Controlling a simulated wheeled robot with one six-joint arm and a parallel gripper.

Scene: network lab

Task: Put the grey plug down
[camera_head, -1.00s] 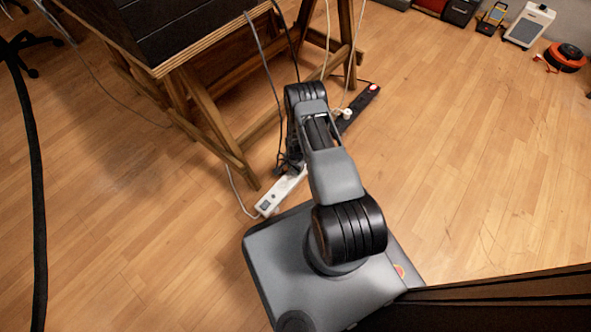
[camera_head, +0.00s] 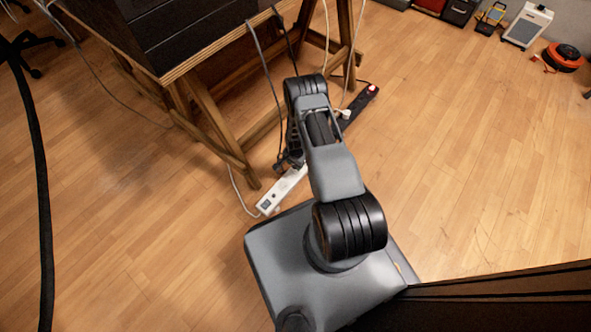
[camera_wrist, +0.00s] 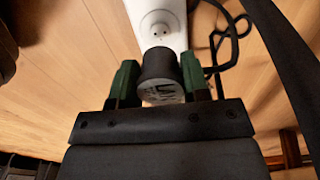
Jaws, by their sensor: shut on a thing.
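The grey plug (camera_wrist: 158,65) shows in the wrist view as a dark round body with a paler marked end facing the camera. My gripper (camera_wrist: 158,77) has its two green fingers on either side of the plug and is shut on it. The plug is over or against the near end of a white power strip (camera_wrist: 143,8), just below an open socket. Whether the plug touches the strip or the floor cannot be told. In the head view the plug and fingertips are hidden behind my arm, and the white strip (camera_head: 270,203) lies on the floor.
A black power strip (camera_head: 357,107) lies beyond the white one, with a white plug by it. Cables hang from the wooden trestle table (camera_head: 205,130) close to the left. A dark cable (camera_wrist: 232,50) loops beside the strip.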

